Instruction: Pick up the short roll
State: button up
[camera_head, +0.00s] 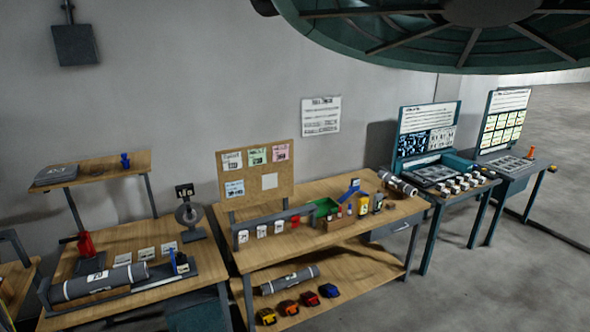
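Three grey rolls are in the head view. One grey roll (398,184) lies at the right end of the middle bench top and looks the shortest, though it is seen at an angle. A second grey roll with a white label (289,279) lies on the lower shelf of that bench. A longer grey roll with a white label (98,283) lies along the front of the left bench. My gripper is not in view.
Several coloured blocks line the lower shelf's front. Teal workstations (430,150) stand to the right. Open grey floor (470,290) lies in front. A large round green structure (430,35) fills the top right.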

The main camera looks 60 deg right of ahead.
aim_at(398, 183)
jog(key=i+l+z, duration=0.15)
jog(key=l+z, duration=0.3)
jog(key=i+l+z, duration=0.3)
jog(key=l+z, duration=0.15)
jog(key=l, duration=0.15)
jog(key=i+l+z, duration=0.3)
jog(key=z, duration=0.15)
jog(key=i+l+z, duration=0.85)
jog(key=i, duration=0.85)
jog(key=i+j+z, duration=0.15)
jog(key=i+z, duration=0.3)
jog(key=i, duration=0.75)
jog(key=i+j+z, duration=0.2)
jog(key=i, duration=0.2)
jog(key=i+j+z, duration=0.1)
jog(key=i+z, duration=0.15)
jog(key=i, duration=0.15)
jog(key=i+j+z, duration=0.2)
jog(key=i, duration=0.2)
